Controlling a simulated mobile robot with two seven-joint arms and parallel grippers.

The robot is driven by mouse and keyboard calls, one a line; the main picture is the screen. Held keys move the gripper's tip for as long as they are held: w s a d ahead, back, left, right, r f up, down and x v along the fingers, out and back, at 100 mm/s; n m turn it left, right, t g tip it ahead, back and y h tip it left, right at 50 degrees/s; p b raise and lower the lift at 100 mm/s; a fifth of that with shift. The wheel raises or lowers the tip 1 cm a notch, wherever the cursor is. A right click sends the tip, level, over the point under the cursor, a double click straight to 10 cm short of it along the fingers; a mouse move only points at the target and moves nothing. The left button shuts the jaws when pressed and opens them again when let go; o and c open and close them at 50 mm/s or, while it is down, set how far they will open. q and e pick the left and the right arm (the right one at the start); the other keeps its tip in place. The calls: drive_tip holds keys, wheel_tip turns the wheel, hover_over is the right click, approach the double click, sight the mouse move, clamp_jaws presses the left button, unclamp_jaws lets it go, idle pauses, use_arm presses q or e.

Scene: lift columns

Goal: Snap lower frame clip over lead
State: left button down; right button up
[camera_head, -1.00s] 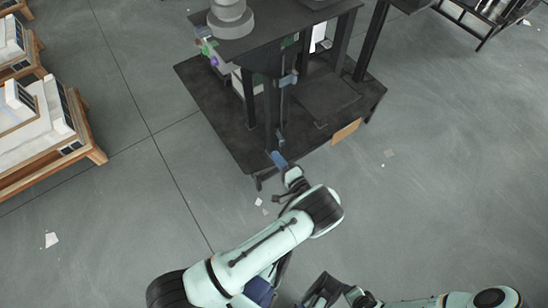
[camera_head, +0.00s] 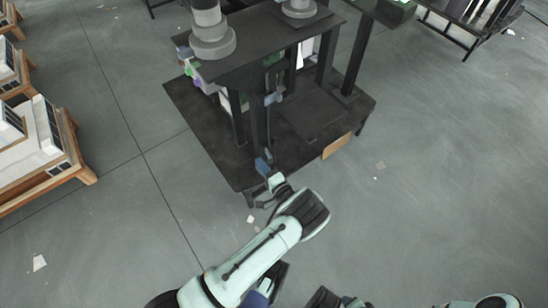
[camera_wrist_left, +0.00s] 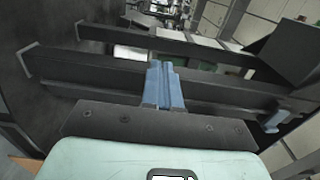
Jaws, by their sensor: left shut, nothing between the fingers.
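My left gripper (camera_head: 262,165) reaches the near corner of the black lift frame. Its blue fingers are shut together and empty; they also show at the middle of the left wrist view. A small blue clip (camera_head: 268,154) sits low on the frame, just beyond my fingertips; contact cannot be told. An upper blue clip (camera_head: 273,98) sits higher on the same upright. A thin dark lead appears to run down between the clips, hard to separate from the dark post. In the left wrist view a blue clip (camera_wrist_left: 284,118) shows at the right. My right gripper (camera_head: 323,298) is cut off at the bottom edge.
The black lift stand (camera_head: 205,115) has a lower deck, posts and a top plate carrying a grey column (camera_head: 210,35). An orange-brown panel (camera_head: 337,146) hangs on its near edge. Wooden pallets with white units (camera_head: 45,150) stand at left. Floor on both sides is mostly open.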

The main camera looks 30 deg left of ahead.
sight(272, 159)
use_arm(q)
drive_tip(key=shift+w+d+b, duration=0.3)
drive_tip(key=shift+w+b, duration=0.35)
drive_tip(key=shift+w, duration=0.1)
drive_tip(key=shift+w+d+b, duration=0.35)
drive_tip(key=shift+w+b, duration=0.35)
drive_tip(key=shift+w, duration=0.05)
drive_tip(key=shift+w+d+b, duration=0.3)
drive_tip(key=shift+w+b, duration=0.35)
drive_tip(key=shift+w, duration=0.1)
drive_tip(key=shift+p+v, duration=0.3)
drive_tip(key=shift+v, duration=2)
drive_tip(key=shift+w, duration=0.1)
drive_tip(key=shift+w+d+b, duration=0.2)
drive_tip(key=shift+w+d, duration=0.05)
drive_tip(key=shift+w, duration=0.4)
drive_tip(key=shift+w+d+b, duration=0.15)
drive_tip(key=shift+w+d, duration=0.15)
drive_tip(key=shift+w, duration=0.4)
drive_tip(key=shift+w+a, duration=0.15)
drive_tip(key=shift+a, duration=0.15)
